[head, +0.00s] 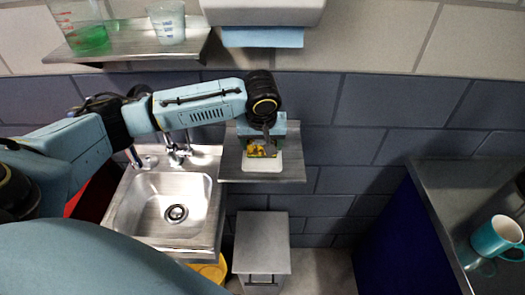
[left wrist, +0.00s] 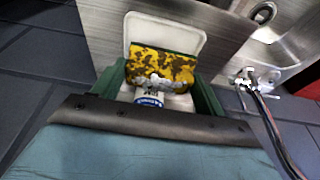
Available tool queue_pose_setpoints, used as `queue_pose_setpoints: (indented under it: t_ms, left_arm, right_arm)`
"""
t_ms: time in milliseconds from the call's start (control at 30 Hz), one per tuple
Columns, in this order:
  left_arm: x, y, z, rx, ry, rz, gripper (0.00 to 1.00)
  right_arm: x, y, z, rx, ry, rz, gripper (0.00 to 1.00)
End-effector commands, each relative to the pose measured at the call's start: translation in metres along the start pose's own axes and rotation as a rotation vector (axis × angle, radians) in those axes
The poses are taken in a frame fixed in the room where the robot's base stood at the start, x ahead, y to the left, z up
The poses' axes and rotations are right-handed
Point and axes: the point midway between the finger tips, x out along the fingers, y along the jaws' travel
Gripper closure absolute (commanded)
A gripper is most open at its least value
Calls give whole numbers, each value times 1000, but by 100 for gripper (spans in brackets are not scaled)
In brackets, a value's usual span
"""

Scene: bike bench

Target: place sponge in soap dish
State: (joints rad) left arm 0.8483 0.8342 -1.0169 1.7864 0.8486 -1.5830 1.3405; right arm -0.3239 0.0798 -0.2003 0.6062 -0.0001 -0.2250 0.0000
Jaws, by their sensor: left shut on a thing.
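The sponge (head: 264,151) is yellow with dark brown patches. It also shows in the left wrist view (left wrist: 163,66). The soap dish (head: 262,165) is a shallow white tray on the small metal shelf beside the sink; its white rim shows behind the sponge in the left wrist view (left wrist: 166,28). My left gripper (head: 263,147) points down over the dish and is shut on the sponge, with a green finger on either side. The sponge is over the dish; I cannot tell whether it touches the bottom. My right gripper is out of view.
The metal shelf (head: 292,172) has bare room right of the dish. The sink (head: 150,212) and tap (head: 174,150) are left of it. A paper towel dispenser (head: 262,12) hangs above. An upper shelf (head: 150,48) holds two beakers. A teal mug (head: 497,236) stands on the right counter.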

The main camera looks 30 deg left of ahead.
Motion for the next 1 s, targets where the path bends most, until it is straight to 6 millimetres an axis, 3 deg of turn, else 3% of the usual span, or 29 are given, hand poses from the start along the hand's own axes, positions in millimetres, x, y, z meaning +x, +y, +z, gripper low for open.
queue_pose_setpoints:
  t_ms: [300,633,667,800,1000]
  left_arm:
    - [35,0,10,0,0,-1,49]
    - [37,0,11,0,-2,-1,49]
    - [37,0,11,0,-1,0,24]
    - [37,0,11,0,-1,-1,6]
    - [37,0,11,0,-1,-1,6]
  right_arm:
    - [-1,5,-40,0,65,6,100]
    - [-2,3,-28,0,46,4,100]
    - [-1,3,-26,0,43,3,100]
    - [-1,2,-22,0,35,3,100]
    - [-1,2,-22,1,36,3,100]
